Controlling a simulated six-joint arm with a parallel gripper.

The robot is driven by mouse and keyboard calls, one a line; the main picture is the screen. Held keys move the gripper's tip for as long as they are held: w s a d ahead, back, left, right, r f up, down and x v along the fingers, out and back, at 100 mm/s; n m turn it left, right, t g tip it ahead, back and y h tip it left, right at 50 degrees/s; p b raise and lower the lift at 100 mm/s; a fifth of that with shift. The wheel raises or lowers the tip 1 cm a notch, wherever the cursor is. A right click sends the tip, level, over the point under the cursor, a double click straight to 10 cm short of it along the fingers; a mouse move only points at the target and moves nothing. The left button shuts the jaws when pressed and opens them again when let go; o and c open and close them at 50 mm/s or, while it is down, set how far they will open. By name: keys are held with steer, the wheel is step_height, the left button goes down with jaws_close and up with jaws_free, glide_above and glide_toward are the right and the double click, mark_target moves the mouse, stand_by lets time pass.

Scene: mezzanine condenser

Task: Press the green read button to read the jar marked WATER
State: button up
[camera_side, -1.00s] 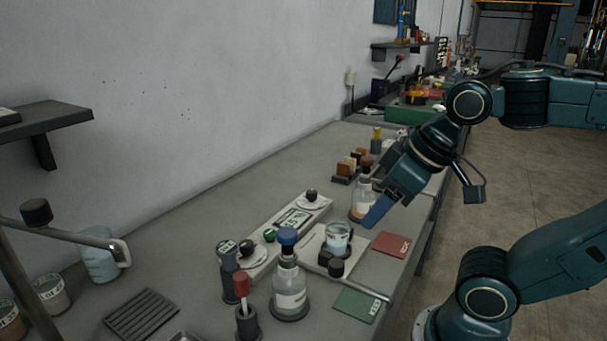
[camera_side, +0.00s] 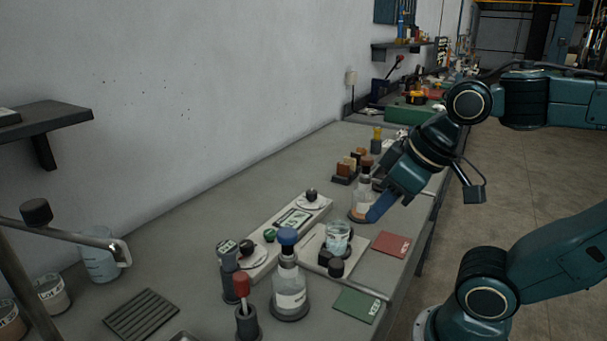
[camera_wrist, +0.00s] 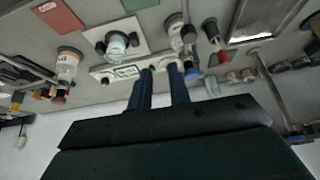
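The green read button (camera_side: 270,235) sits on a pale instrument panel (camera_side: 262,268), beside a green-lit display (camera_side: 293,219) and between two dark knobs on round dials. A glass jar (camera_side: 338,238) of pale bluish liquid stands on the pale plate in front; its label is too small to read. It also shows in the wrist view (camera_wrist: 116,46). My gripper (camera_side: 372,216) is above the front of the bench, right of the panel and apart from the button. In the wrist view, its two blue fingers (camera_wrist: 160,70) stand apart with nothing between them. They partly cover the panel.
A blue-stoppered bottle (camera_side: 290,290) and a red-handled tool (camera_side: 243,312) stand left of the plate. An orange-liquid bottle (camera_side: 362,194) is partly behind my fingers. Red (camera_side: 391,244) and green (camera_side: 357,305) cards lie along the front edge. The bench behind the panel is clear.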

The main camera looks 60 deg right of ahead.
jaws_close()
steer(key=shift+w, duration=0.1)
stand_by(1.4)
steer(key=w+d+f+m+t, duration=0.1)
steer(key=w+d+f+m, duration=0.2)
steer(key=w, duration=1)
steer(key=w+d+f+m+t+y, duration=0.1)
steer(key=w+d+f+m, duration=0.3)
steer(key=w, duration=1)
steer(key=shift+f+m+t, duration=0.3)
steer(key=shift+m+t, duration=0.1)
steer(key=shift+t, duration=0.4)
steer(key=shift+w, duration=0.1)
steer(key=shift+f, duration=0.1)
